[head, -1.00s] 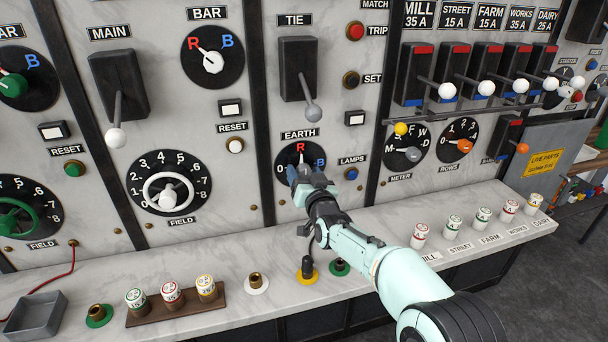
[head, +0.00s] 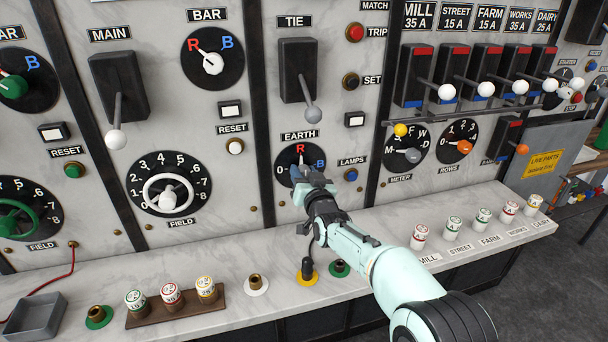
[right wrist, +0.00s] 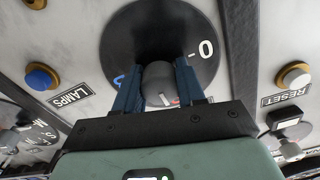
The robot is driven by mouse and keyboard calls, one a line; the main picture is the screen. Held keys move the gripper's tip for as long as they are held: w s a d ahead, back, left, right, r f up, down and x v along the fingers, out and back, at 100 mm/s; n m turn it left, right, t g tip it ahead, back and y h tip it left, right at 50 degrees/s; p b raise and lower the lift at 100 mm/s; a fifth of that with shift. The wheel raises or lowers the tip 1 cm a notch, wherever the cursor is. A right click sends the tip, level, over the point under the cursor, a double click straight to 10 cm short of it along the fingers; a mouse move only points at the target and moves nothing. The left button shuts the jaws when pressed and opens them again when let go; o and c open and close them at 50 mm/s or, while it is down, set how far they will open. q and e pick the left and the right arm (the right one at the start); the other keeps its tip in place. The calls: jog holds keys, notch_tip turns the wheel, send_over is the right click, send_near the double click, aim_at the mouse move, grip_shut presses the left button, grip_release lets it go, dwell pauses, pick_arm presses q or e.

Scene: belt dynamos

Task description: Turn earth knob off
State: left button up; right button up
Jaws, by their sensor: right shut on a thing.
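The earth knob (right wrist: 158,80) is a dark knob on a round black dial marked 0, R and B. In the head view the dial (head: 300,152) sits under the EARTH label, its lower part hidden by my right gripper (head: 304,182). In the right wrist view the two blue fingers of my right gripper (right wrist: 158,92) stand on either side of the knob and are shut on it. A short white mark shows on the knob, toward the gripper body; a bit of red shows near it. The 0 is to the right in that upside-down view. My left gripper is not in view.
The blue lamps button (head: 351,174) is right of the dial, and a white reset button (head: 236,146) is to its left. The tie lever (head: 312,114) hangs above. The marble ledge (head: 375,225) below holds plugs and labelled fuses.

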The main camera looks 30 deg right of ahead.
jog(key=shift+f, duration=0.2)
jog(key=n+p, duration=0.1)
jog(key=n, duration=0.3)
jog(key=shift+n, duration=0.4)
jog(key=n+p, duration=0.1)
jog(key=n, duration=0.3)
jog(key=shift+f+n, duration=0.1)
jog(key=shift+n, duration=0.2)
jog(key=n, duration=0.4)
jog(key=shift+d+p, duration=0.1)
jog(key=shift+p, duration=0.3)
jog(key=shift+n+p, duration=0.35)
jog(key=shift+n, duration=1.85)
jog(key=shift+s+d, duration=0.1)
